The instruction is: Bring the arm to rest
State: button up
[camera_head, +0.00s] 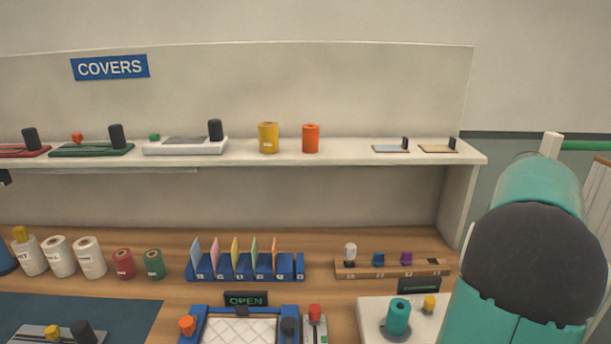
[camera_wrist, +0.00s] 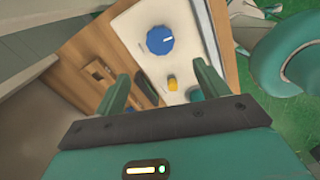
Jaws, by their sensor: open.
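My arm, teal with a dark round joint, fills the right side of the head view; my gripper itself is not visible there. In the wrist view my gripper (camera_wrist: 160,88) shows two teal fingers spread apart with nothing between them. Beyond the fingers is a white panel (camera_wrist: 128,35) with a blue round knob (camera_wrist: 161,40) and a small yellow piece (camera_wrist: 172,83). A teal piece at the right finger is partly hidden.
A wooden bench (camera_head: 330,235) holds a card rack (camera_head: 245,268), a peg block (camera_head: 392,266) and several rolls. A white panel (camera_head: 370,312) with a teal knob (camera_head: 398,316) lies beside my arm. A shelf (camera_head: 345,153) under a COVERS sign (camera_head: 110,67) runs above. Green floor (camera_wrist: 262,108) shows in the wrist view.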

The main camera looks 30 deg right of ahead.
jog(key=shift+w, duration=0.1)
jog(key=w+a+r+m+t, duration=0.15)
jog(key=w+a, duration=0.25)
jog(key=a, duration=0.5)
jog(key=w+a+r+m+h, duration=0.1)
jog(key=w+a+r, duration=0.15)
jog(key=a, duration=0.65)
jog(key=w+a+r+m+t, duration=0.15)
jog(key=w+a, duration=0.25)
jog(key=a, duration=0.5)
jog(key=s+a+f+m+t, duration=0.1)
jog(key=s+a+f+m, duration=0.1)
jog(key=a, duration=0.9)
jog(key=s+a+f+m+t+y, duration=0.1)
jog(key=s+a+f+m, duration=0.2)
jog(key=a, duration=0.8)
jog(key=shift+s+a+m+t, duration=0.15)
jog(key=shift+s+m+t, duration=0.15)
jog(key=shift+s, duration=0.6)
jog(key=shift+f, duration=0.1)
jog(key=c, duration=0.8)
jog(key=shift+d, duration=0.2)
